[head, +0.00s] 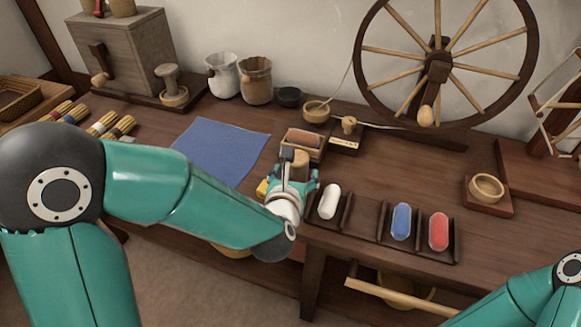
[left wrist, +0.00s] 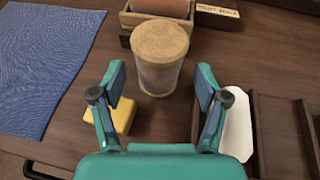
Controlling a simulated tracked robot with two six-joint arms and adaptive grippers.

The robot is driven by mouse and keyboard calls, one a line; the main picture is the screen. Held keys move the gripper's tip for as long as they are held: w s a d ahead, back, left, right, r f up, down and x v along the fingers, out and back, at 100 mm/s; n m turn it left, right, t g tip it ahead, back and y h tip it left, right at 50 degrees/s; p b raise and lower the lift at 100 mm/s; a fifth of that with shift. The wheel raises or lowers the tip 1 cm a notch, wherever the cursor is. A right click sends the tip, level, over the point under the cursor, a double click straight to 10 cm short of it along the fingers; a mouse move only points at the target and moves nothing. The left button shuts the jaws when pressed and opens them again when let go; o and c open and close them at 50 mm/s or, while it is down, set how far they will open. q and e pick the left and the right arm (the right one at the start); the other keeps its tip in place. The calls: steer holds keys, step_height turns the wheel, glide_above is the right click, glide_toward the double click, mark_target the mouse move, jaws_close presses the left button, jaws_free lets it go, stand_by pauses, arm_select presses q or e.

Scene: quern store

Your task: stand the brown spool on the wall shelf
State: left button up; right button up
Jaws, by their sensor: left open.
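A reddish-brown roll (head: 304,138) lies on its side in a small wooden box; it best fits the brown spool. Its near part shows at the top of the left wrist view (left wrist: 162,6). My left gripper (head: 293,178) is open and empty, low over the table's front edge. In the left wrist view, its fingers (left wrist: 160,76) are apart, with a cork-topped jar (left wrist: 160,44) standing upright just beyond and between them. The jar stands between the gripper and the box. No wall shelf shows. My right gripper is out of view; only part of that arm shows.
A yellow block (left wrist: 124,113) is by the left finger. A white spool (head: 329,201) in a dark rack is by the right finger; blue (head: 401,221) and red (head: 438,231) spools are farther right. A blue cloth (head: 214,150) lies left. A spinning wheel (head: 437,66) stands behind.

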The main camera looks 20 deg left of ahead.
mark_target(295, 173)
arm_select(q)
steer(key=x, duration=0.3)
steer(key=shift+w+a+f, duration=0.1)
steer(key=shift+w+f, duration=0.15)
steer(key=c, duration=1.3)
